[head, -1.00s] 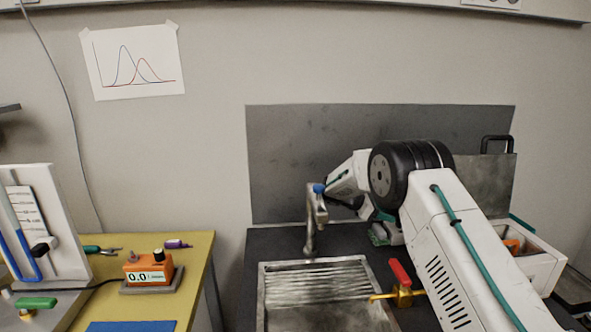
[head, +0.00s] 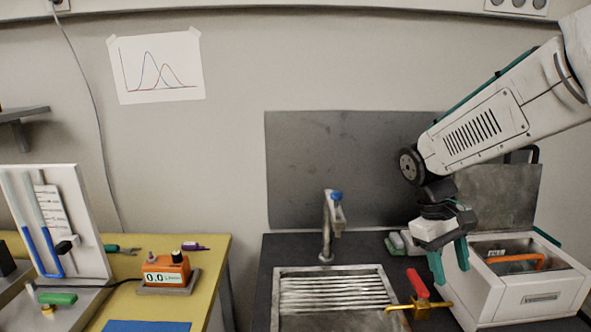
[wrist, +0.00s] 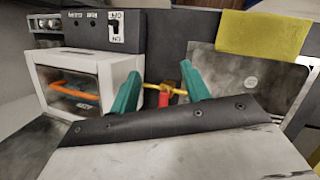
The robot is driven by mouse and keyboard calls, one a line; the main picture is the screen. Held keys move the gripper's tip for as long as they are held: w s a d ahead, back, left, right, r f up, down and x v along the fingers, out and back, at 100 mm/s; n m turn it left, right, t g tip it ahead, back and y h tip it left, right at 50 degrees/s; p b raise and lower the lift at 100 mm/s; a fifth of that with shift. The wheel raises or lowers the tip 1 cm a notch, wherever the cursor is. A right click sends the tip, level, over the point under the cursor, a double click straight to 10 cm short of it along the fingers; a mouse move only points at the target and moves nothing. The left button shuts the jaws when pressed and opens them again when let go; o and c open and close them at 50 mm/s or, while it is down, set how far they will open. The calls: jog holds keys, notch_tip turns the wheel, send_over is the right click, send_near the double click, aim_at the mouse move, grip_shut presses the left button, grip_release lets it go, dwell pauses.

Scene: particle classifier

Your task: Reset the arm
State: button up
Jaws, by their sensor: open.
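My gripper (head: 451,268) is open and empty, with its teal fingers pointing down in the head view. It hangs above the dark counter, to the right of the sink and just left of the white box. My white arm comes in from the upper right and bends down at the black joint. In the wrist view, the two teal fingers of my gripper (wrist: 158,92) stand apart, with the red-handled brass valve (wrist: 165,96) seen between them. The valve also shows in the head view (head: 419,284), at the sink's right edge.
A steel sink (head: 279,270) with a blue-topped tap (head: 329,232) is left of my gripper. The white box (head: 513,303) holds an orange-handled thing. A yellow bench (head: 215,262) with an orange meter (head: 165,270) is at left. A yellow cloth (wrist: 262,35) shows in the wrist view.

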jog(key=s+a+r+m+t+y, duration=0.1)
jog(key=s+r+t, duration=0.1)
jog(key=s, duration=0.8)
jog(key=s+a+r+m+t+y, duration=0.2)
jog(key=s+r, duration=0.1)
jog(key=s, duration=0.7)
jog(key=shift+m+y, duration=0.3)
jog(key=shift+c, duration=0.4)
